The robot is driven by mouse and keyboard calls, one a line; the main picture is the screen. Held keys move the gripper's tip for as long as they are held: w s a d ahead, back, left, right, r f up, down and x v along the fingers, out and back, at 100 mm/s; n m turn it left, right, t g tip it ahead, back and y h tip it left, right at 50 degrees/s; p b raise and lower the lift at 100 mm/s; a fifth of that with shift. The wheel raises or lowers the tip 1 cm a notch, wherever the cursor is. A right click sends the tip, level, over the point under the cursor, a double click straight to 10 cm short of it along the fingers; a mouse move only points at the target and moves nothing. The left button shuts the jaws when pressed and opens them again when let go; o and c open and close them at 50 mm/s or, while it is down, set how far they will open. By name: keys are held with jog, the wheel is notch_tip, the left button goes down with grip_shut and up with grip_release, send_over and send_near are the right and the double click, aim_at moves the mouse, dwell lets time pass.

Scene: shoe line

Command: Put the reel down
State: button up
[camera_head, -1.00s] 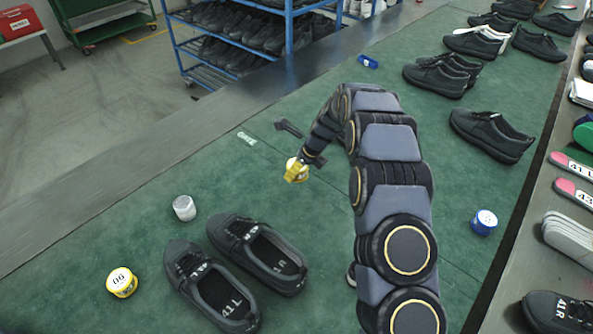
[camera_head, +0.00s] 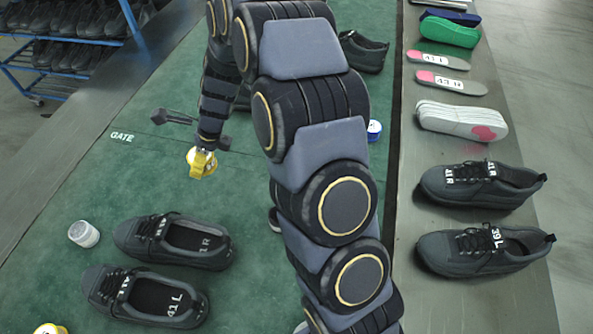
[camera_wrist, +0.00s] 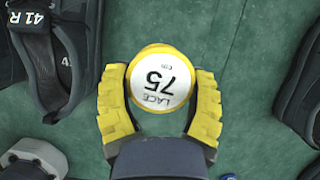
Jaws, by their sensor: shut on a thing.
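The reel (camera_wrist: 160,80) is round and yellow-rimmed, with a white top label reading "LACE 75". My gripper (camera_wrist: 160,92) has its two yellow fingers closed around the reel's sides in the wrist view. In the head view my gripper (camera_head: 202,161) holds the reel (camera_head: 199,160) over the green mat, above and to the right of the pair of shoes. I cannot tell whether the reel touches the mat.
Two black shoes, 41 R (camera_head: 176,240) and 41 L (camera_head: 145,296), lie at the lower left. Another yellow reel (camera_head: 50,329) is at the bottom edge. A blue reel (camera_head: 374,130) is right of my arm.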

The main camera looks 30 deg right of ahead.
jog(key=s+d+n, duration=0.1)
jog(key=s+d, duration=1.6)
jog(key=s, duration=0.4)
jog(key=w+d+f, duration=0.2)
jog(key=w+f, duration=0.1)
jog(key=w+d+f, duration=0.2)
jog(key=w+f, duration=0.1)
jog(key=w, duration=0.1)
jog(key=w+d+f, duration=0.3)
jog(key=w, duration=0.1)
jog(key=shift+w+f, duration=0.2)
jog(key=shift+f, duration=1.75)
jog(key=o, duration=1.1)
